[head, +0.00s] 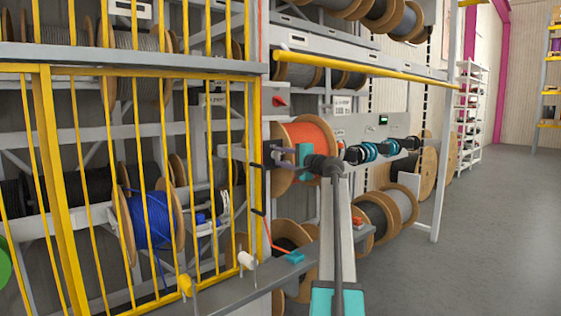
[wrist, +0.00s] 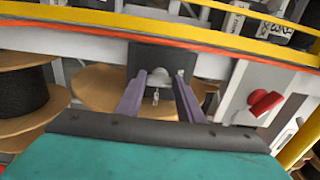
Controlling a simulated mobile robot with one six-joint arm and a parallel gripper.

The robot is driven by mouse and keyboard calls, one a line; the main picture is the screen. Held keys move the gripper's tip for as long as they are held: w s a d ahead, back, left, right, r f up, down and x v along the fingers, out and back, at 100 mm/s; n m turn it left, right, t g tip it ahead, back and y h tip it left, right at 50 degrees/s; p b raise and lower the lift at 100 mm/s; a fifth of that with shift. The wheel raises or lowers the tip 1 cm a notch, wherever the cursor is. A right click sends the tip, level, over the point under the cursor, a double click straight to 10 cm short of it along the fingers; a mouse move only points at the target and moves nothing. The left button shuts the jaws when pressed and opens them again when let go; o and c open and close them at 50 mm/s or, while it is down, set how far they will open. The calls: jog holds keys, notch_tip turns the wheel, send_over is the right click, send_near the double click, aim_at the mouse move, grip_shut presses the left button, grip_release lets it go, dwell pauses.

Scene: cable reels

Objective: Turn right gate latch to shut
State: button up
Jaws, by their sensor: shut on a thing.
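The right gate (head: 190,150) is a frame of yellow bars on the left of the head view. At its right edge is a small dark latch part (head: 256,165). My gripper (head: 274,163) reaches it from the right, in front of the orange cable reel. In the wrist view my gripper (wrist: 158,88) has its two purple fingers on either side of a small silver latch piece (wrist: 181,75) on a dark plate (wrist: 150,58). The fingers are shut on this piece. The fingers and arm partly hide the latch in the head view, so its exact angle is unclear.
A red rotary switch (head: 279,101) sits on a grey panel above the gripper; it also shows in the wrist view (wrist: 265,103). The orange reel (head: 308,140) is close behind my gripper. A grey ledge (head: 270,270) runs below. Open floor (head: 490,220) lies right.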

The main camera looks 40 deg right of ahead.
jog(key=shift+w+r, duration=0.1)
jog(key=shift+r, duration=0.15)
jog(key=o, duration=1.1)
jog(key=shift+w+f, duration=0.1)
jog(key=shift+c, duration=0.2)
jog(key=shift+f, duration=0.1)
jog(key=shift+s, duration=0.2)
jog(key=s+a, duration=0.1)
jog(key=s, duration=1.2)
jog(key=shift+s, duration=0.35)
